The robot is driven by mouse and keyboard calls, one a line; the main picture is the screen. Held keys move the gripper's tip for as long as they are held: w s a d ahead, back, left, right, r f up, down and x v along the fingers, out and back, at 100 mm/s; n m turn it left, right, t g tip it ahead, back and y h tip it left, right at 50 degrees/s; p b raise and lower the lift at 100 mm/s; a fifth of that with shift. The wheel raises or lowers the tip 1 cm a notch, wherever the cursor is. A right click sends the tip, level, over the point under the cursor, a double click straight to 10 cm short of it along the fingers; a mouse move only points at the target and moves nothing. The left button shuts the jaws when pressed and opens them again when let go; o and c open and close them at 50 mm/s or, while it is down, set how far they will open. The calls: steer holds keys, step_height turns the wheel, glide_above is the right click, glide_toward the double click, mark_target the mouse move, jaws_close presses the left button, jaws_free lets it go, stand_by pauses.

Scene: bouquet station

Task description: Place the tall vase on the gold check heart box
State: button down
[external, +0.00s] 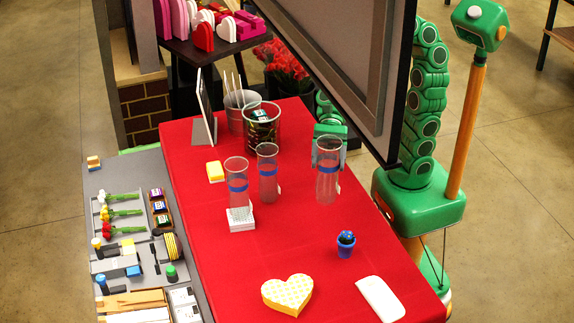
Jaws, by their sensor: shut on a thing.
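Three clear glass vases with blue bands stand in the middle of the red table. My gripper (328,152) is shut on the right one, the tall vase (327,188), holding it upright near its top. I cannot tell whether its base touches the cloth. The gold check heart box (287,294), yellow with a pale check top, lies at the front of the table with nothing on it. It is well apart from the held vase, nearer the camera and to the left.
A second vase (268,176) stands left of the held one. A third vase (237,188) is on a white block (241,220). A small blue pot (346,246) stands between the held vase and a white slab (380,299). A dark hanging screen (350,60) is close to my arm.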

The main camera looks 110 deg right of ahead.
steer(key=w+a+r+n+g+y, duration=0.1)
steer(key=w+a+n+g, duration=0.2)
steer(key=a, duration=0.4)
steer(key=w+a+r+n+g, duration=0.2)
steer(key=w+a+g, duration=0.15)
steer(key=a, duration=0.35)
steer(key=w+a+f, duration=0.7)
steer(key=w+f, duration=0.5)
steer(key=f, duration=0.1)
steer(key=shift+w+a+t, duration=0.25)
steer(key=shift+a+t, duration=0.1)
steer(key=shift+a, duration=0.05)
steer(key=shift+f, duration=0.2)
steer(key=shift+c, duration=0.4)
jaws_free()
steer(key=shift+f, duration=0.1)
